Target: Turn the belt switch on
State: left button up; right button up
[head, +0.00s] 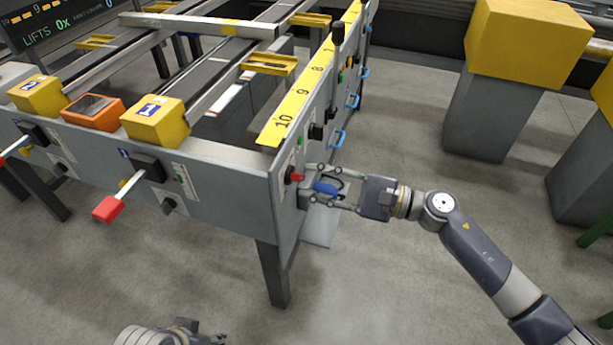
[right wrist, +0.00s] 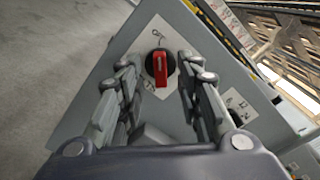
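The belt switch is a red handle on a round black base, on a white plate on the table's end panel. It is in the middle of the right wrist view (right wrist: 160,68), its handle upright in the picture, and it shows small in the head view (head: 294,177). My right gripper (head: 308,186) is open at the panel's corner. In the right wrist view its fingers stand either side of the switch, with gaps showing between them and the handle. My left gripper (head: 205,331) is only partly in view at the bottom, low and away from the table.
The grey runout table (head: 235,208) carries yellow blocks, an orange block (head: 92,111) and a numbered yellow strip (head: 300,100). Levers with red handles (head: 109,209) stick out in front. Blue handles (head: 339,139) line the side.

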aim_at(295, 176)
jog(key=shift+x, duration=1.25)
grip_shut()
